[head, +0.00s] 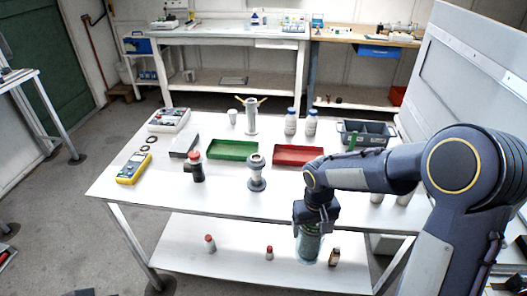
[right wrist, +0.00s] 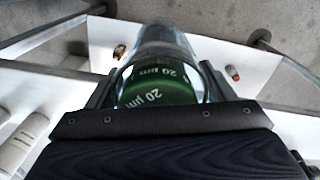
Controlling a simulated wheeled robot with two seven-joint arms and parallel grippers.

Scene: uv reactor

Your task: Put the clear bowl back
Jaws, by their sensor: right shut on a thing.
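The clear bowl (head: 309,246) is a transparent cylinder with a green cartridge marked "20 µm" inside. My right gripper (head: 312,224) is shut on it from above, in front of the table's front edge and over the lower shelf. I cannot tell whether its lower end touches the shelf. In the right wrist view the clear bowl (right wrist: 165,50) sits between the two fingers (right wrist: 158,95), its far end pointing away. The end nearest the palm is hidden. My left gripper is not in view.
A white table (head: 130,178) holds a green tray (head: 232,150), a red tray (head: 298,155), a grey fitting (head: 257,180), a grey column (head: 251,116) and a yellow meter (head: 134,168).

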